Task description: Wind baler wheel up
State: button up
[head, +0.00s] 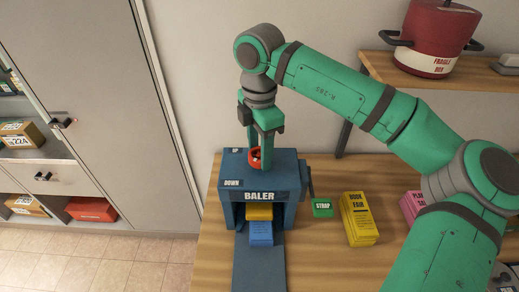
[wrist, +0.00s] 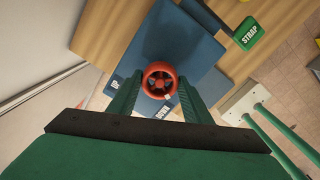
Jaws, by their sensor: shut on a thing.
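The blue baler (head: 257,176) stands on the wooden table, with "BALER" on its front and "DOWN" on its top. Its red wheel (wrist: 160,80) sits on top, and "UP" and "DOWN" labels lie on either side of it in the wrist view. My gripper (head: 264,150) points down over the baler and is shut on the red wheel, one finger on each side of it. In the head view the fingers partly hide the wheel. A yellow bundle (head: 259,211) and a blue bundle (head: 261,233) sit in the baler's front opening.
A green "STRAP" block (head: 322,207), a yellow "BOOK FAIR" stack (head: 358,218) and a pink stack (head: 412,206) stand to the baler's right. A dark lever (head: 307,182) is on its right side. A shelf with a red pot (head: 436,38) is behind; grey cabinets stand left.

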jog(key=n, duration=0.3)
jog(key=shift+d, duration=0.15)
jog(key=n, duration=0.9)
jog(key=shift+n, duration=0.4)
jog(key=n, duration=0.3)
jog(key=shift+n, duration=0.4)
jog(key=n, duration=1.9)
jog(key=shift+n, duration=0.4)
jog(key=n, duration=0.4)
jog(key=shift+n, duration=0.3)
jog(key=n, duration=0.9)
jog(key=shift+n, duration=0.3)
